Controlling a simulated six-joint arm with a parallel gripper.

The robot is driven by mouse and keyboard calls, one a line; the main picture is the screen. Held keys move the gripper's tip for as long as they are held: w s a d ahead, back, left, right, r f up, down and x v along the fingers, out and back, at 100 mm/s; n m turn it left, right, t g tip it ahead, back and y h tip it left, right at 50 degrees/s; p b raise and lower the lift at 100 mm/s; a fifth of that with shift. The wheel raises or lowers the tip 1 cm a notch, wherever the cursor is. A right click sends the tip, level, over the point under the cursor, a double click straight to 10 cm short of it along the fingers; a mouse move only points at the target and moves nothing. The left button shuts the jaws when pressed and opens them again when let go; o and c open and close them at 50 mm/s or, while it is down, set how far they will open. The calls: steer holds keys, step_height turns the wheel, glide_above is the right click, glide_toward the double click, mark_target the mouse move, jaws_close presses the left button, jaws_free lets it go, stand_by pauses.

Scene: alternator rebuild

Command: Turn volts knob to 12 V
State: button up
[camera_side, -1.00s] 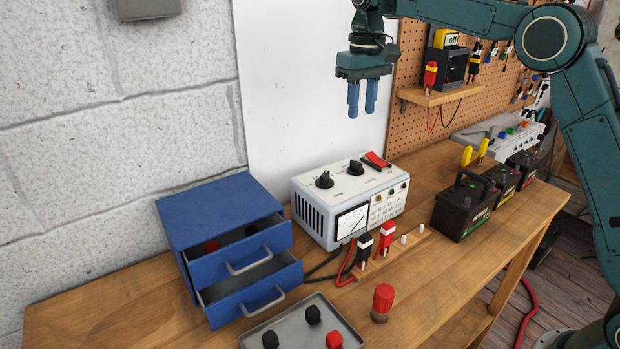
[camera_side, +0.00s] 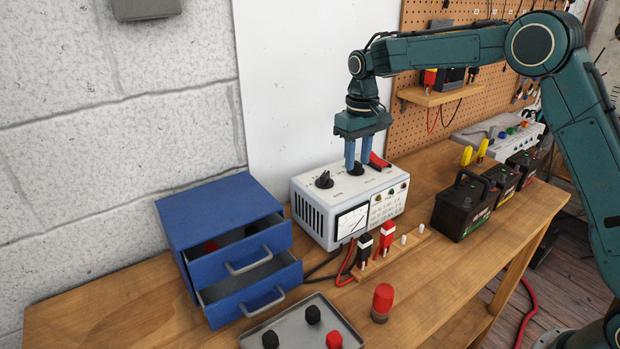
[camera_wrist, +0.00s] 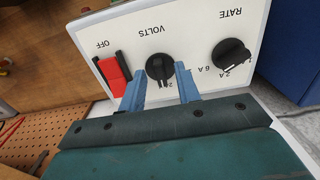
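The white charger box (camera_side: 322,217) stands on the bench, with a meter on its front and controls on top. The black volts knob (camera_wrist: 160,68) shows in the wrist view under the word VOLTS, its pointer toward my gripper; the numbers by it are partly hidden. In the side view the volts knob (camera_side: 357,169) lies between my fingertips. My gripper (camera_side: 358,163) points down with its blue fingers open, one either side of the knob. In the wrist view my gripper (camera_wrist: 164,85) shows gaps between the fingers and the knob.
The black rate knob (camera_wrist: 232,56) and the red switch (camera_wrist: 112,75) marked OFF flank the volts knob. Red and black clamps (camera_side: 386,236) stand in front of the charger. A blue drawer unit (camera_side: 215,215) is left, batteries (camera_side: 462,208) right.

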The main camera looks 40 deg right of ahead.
steer(key=shift+f, duration=0.35)
jaws_close()
steer(key=shift+n, duration=0.5)
steer(key=n, duration=0.5)
steer(key=shift+d, duration=0.1)
steer(key=n, duration=0.6)
steer(key=shift+w, duration=0.1)
stand_by(0.4)
